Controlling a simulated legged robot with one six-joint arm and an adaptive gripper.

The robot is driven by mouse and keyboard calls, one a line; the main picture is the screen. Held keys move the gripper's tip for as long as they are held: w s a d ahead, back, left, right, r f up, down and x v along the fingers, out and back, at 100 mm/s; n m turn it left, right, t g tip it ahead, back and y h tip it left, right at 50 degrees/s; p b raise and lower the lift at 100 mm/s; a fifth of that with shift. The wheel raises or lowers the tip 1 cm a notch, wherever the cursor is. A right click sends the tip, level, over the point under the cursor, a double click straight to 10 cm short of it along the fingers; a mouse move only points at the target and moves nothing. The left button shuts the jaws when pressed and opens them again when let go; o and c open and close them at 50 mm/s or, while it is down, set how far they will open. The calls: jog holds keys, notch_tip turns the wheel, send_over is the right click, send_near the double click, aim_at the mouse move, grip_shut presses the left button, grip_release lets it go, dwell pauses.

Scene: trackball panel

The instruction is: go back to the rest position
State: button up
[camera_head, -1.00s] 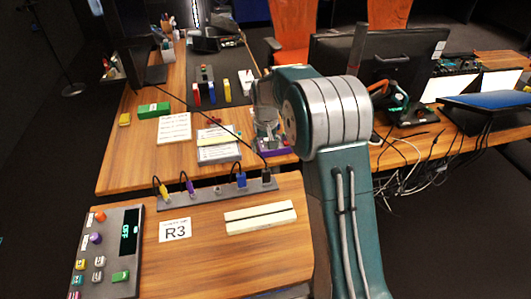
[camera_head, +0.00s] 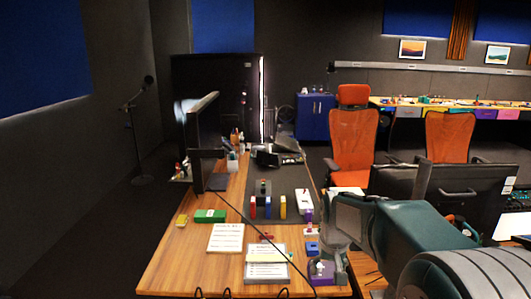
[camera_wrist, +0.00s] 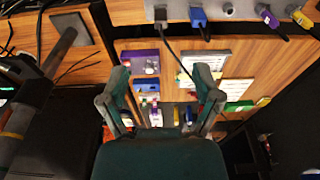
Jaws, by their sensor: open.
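My gripper (camera_wrist: 161,75) shows in the wrist view with its two fingers spread and nothing between them. In the head view my arm comes in from the lower right, and the gripper end hangs over the right edge of the wooden desk (camera_head: 190,262). The trackball panel, a purple block with a pale ball (camera_head: 321,270), sits on that edge beside the gripper. A purple block (camera_wrist: 140,57) also shows beyond the left finger in the wrist view. The fingertips are hard to make out in the head view.
A monitor (camera_head: 202,140), green box (camera_head: 210,216), papers (camera_head: 226,238) and several coloured blocks stand on the desk. Orange chairs (camera_head: 353,145) stand behind. Another monitor (camera_head: 445,192) is at the right, close behind my arm. Cables (camera_wrist: 178,50) cross the wrist view.

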jog(key=s+r+t, duration=0.2)
jog(key=s+r, duration=0.1)
jog(key=s, duration=1)
jog(key=s+r+t, duration=0.2)
jog(key=s+r, duration=0.1)
jog(key=s, duration=0.9)
jog(key=shift+s+r, duration=0.4)
